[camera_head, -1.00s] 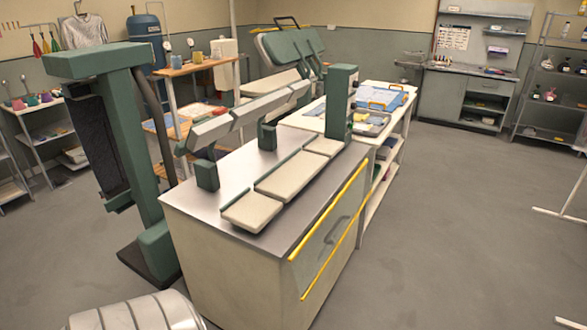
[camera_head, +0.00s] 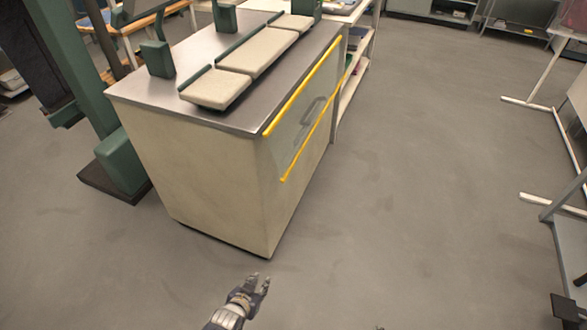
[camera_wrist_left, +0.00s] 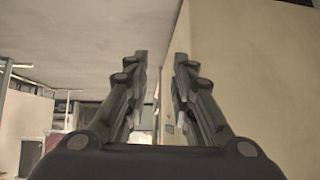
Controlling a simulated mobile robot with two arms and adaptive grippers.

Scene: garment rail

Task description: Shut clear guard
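The clear guard (camera_head: 296,128) is a see-through panel with a yellow bar along its upper and lower edges and a grey handle (camera_head: 312,112). It hangs down along the right side of the pressing cabinet (camera_head: 215,180), below the metal top. My left gripper (camera_head: 265,279) is low in front of the cabinet's near corner, apart from the guard. In the left wrist view its two fingers (camera_wrist_left: 161,62) are spread with nothing between them. The guard cannot be made out in that view. My right gripper is not clearly in view.
Long cream pads (camera_head: 220,88) lie on the cabinet's metal top (camera_head: 150,95). A green post on a dark base (camera_head: 95,180) stands to the left. White rack feet (camera_head: 550,205) reach in from the right. The floor (camera_head: 420,180) right of the cabinet is clear.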

